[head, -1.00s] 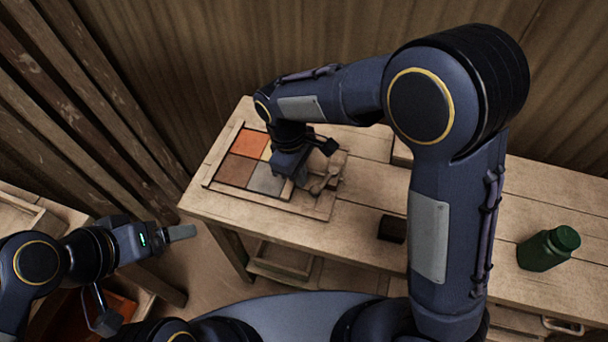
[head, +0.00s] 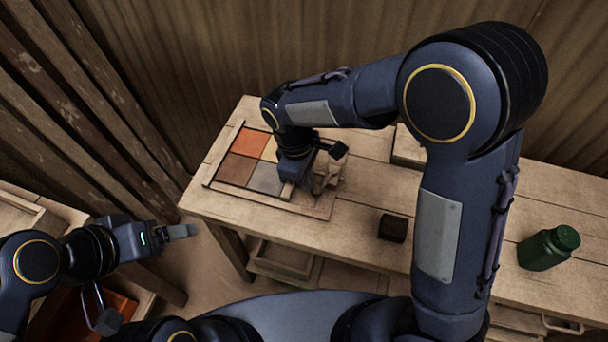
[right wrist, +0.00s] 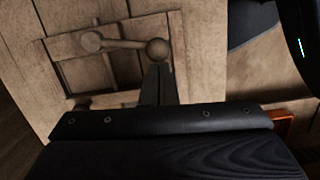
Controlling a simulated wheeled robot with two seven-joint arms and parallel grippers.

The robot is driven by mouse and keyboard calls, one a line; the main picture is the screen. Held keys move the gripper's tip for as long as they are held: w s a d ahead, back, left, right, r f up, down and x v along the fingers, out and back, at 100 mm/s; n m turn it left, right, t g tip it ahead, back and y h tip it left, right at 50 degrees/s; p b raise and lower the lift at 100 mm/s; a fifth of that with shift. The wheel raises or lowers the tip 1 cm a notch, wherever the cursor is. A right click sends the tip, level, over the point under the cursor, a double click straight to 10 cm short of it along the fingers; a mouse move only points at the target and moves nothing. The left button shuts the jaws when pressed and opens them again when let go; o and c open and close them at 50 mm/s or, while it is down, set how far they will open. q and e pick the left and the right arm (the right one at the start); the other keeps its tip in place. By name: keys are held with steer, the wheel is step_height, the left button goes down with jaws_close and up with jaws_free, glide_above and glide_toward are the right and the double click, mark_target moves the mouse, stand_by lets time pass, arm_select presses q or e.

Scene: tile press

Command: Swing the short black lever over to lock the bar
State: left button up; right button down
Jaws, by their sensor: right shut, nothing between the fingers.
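The tile press (head: 290,206) is a flat wooden frame on the bench, holding orange, brown, grey and pale tiles. My right gripper (head: 289,188) is low over its right part. In the right wrist view its fingers (right wrist: 157,80) are together and empty, tips just below the larger round knob of a short lever (right wrist: 125,44). I cannot tell whether they touch it. The lever looks brown wood, not black, and lies across the frame with a smaller knob at its left end. My left gripper (head: 180,231) is off the bench, left; its jaw gap does not show.
A dark block (head: 392,228) lies on the bench right of the press. The bench (head: 365,200) between press and block is clear. A slatted wooden wall (head: 90,90) stands at the left.

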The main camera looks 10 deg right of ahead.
steer(key=shift+s+d+n+t, duration=0.3)
steer(key=shift+s+d+n, duration=0.55)
steer(key=shift+n, duration=0.55)
steer(key=shift+s+d+n+t, duration=0.15)
steer(key=shift+s+d+n, duration=0.2)
steer(key=shift+d+n, duration=0.5)
steer(key=shift+s+d+n+t, duration=0.15)
steer(key=shift+s+d+n, duration=0.3)
steer(key=shift+n, duration=0.6)
steer(key=shift+w, duration=0.1)
arm_select(q)
steer(key=shift+r, duration=0.15)
